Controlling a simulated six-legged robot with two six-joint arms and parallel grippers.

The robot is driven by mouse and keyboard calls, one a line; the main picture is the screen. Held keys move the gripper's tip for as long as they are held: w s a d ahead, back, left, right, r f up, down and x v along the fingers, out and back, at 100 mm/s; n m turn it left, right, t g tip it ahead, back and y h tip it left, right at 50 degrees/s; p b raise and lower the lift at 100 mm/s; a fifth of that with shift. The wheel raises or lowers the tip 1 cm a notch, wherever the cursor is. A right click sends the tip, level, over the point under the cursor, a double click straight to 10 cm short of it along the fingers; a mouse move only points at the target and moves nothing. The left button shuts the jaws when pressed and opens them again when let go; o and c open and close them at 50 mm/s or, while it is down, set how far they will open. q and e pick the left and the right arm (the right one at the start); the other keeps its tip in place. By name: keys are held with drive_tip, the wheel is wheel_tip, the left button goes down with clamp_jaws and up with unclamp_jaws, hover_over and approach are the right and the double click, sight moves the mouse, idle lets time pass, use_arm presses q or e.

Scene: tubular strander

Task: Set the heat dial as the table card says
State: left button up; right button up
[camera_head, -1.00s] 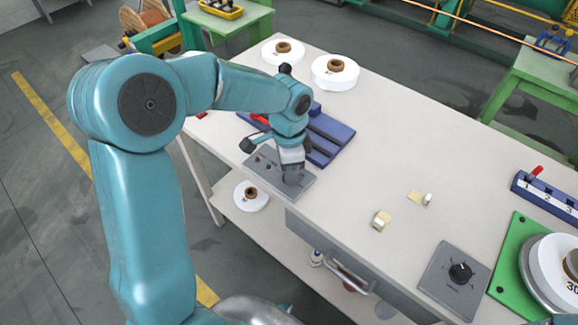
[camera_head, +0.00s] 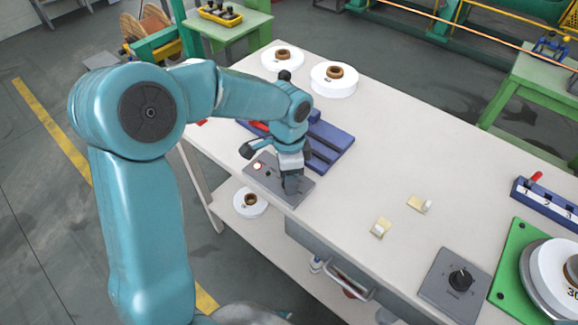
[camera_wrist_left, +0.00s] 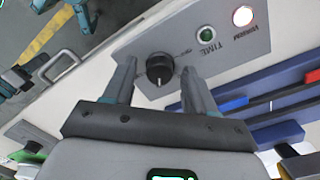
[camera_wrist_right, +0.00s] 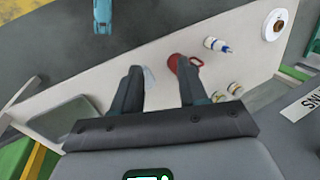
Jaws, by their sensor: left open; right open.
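A grey panel (camera_head: 295,194) lies at the table's left front edge. In the left wrist view it carries a black dial (camera_wrist_left: 160,66) with a white pointer line, a green lamp (camera_wrist_left: 206,34) marked TIME and a brightly lit lamp (camera_wrist_left: 242,16) whose label I cannot read surely. My left gripper (camera_head: 291,186) is over the panel, pointing down, its open fingers on either side of the dial. I cannot tell whether they touch it. A second dial (camera_head: 460,279) stands on another grey plate at the right. Two small cream cards (camera_head: 381,228) (camera_head: 420,204) are unreadable. My right gripper (camera_wrist_right: 162,88) is open and empty.
A blue rack (camera_head: 328,145) lies just behind the panel. White spools (camera_head: 334,84) stand at the back. A green base (camera_head: 507,270) with a spool and a numbered blue block (camera_head: 545,203) are at the right. The right wrist view shows a red mug (camera_wrist_right: 178,66). The table's middle is mostly clear.

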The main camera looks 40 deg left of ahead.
use_arm(q)
wheel_tip(320, 180, up, 16)
drive_tip(key=p, duration=0.1)
drive_tip(key=shift+w+a+r, duration=0.15)
drive_tip(key=shift+w+a, duration=0.05)
use_arm(e)
drive_tip(key=shift+r, duration=0.65)
use_arm(q)
drive_tip(key=shift+s, duration=0.1)
use_arm(e)
drive_tip(key=shift+s, duration=0.1)
